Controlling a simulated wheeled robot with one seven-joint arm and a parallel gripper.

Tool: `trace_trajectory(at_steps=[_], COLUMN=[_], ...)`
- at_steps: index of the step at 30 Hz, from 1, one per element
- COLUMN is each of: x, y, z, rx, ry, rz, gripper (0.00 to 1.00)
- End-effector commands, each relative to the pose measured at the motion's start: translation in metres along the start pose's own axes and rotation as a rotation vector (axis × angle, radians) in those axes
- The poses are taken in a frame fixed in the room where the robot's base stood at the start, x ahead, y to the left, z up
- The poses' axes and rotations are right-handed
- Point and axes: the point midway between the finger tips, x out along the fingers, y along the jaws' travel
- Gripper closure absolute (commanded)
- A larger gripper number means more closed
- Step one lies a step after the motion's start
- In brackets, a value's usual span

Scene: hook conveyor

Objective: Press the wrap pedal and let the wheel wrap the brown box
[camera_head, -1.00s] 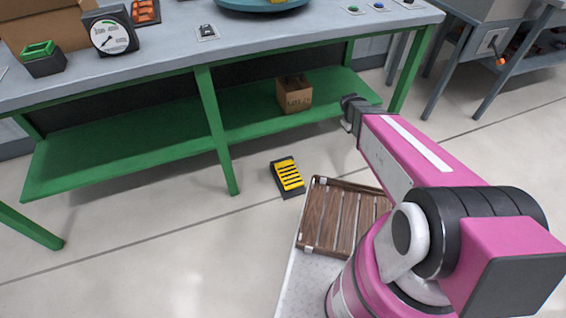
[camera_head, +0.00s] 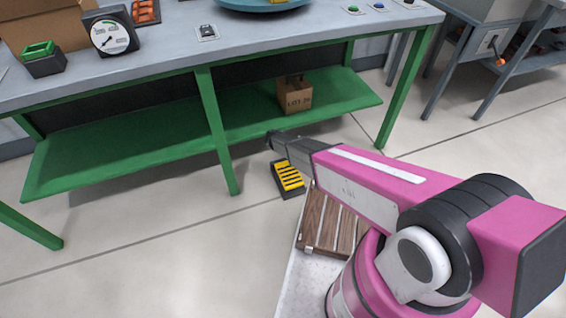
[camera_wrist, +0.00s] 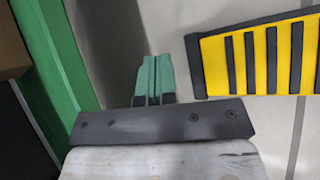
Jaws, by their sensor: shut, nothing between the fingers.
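The pedal (camera_head: 288,178), with yellow and black stripes on a dark base, lies on the floor in front of the green-legged bench. In the wrist view the pedal (camera_wrist: 262,62) is at the upper right, to the right of my fingers. My gripper (camera_head: 271,139) is just above and left of the pedal in the head view; in the wrist view its greenish fingers (camera_wrist: 154,62) are together and empty. I cannot tell its height over the floor. A turquoise wheel (camera_head: 262,5) on the bench is cut off by the top edge. A brown box (camera_head: 295,96) sits on the green lower shelf.
The bench top (camera_head: 150,62) carries a dial gauge (camera_head: 110,35), a green-topped block (camera_head: 42,58), a small switch (camera_head: 207,32) and large cardboard (camera_head: 45,22) at left. A bench leg (camera_head: 217,130) stands left of my gripper. Floor left of the pedal is clear.

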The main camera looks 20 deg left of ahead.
Motion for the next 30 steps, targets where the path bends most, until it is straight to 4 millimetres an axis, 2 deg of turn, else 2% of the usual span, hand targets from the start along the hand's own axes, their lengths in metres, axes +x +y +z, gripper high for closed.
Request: trace_trajectory(at_steps=[1, 6, 20, 30], x=[0.003, 0.003, 0.004, 0.021], y=[0.000, -0.001, -0.002, -0.013], z=[-0.013, -0.031, -0.033, -0.044], rx=[-0.030, -0.085, -0.089, -0.088], ry=[0.003, 0.008, 0.008, 0.008], rz=[0.014, 0.039, 0.041, 0.040], gripper=[1.00, 1.00, 1.00, 1.00])
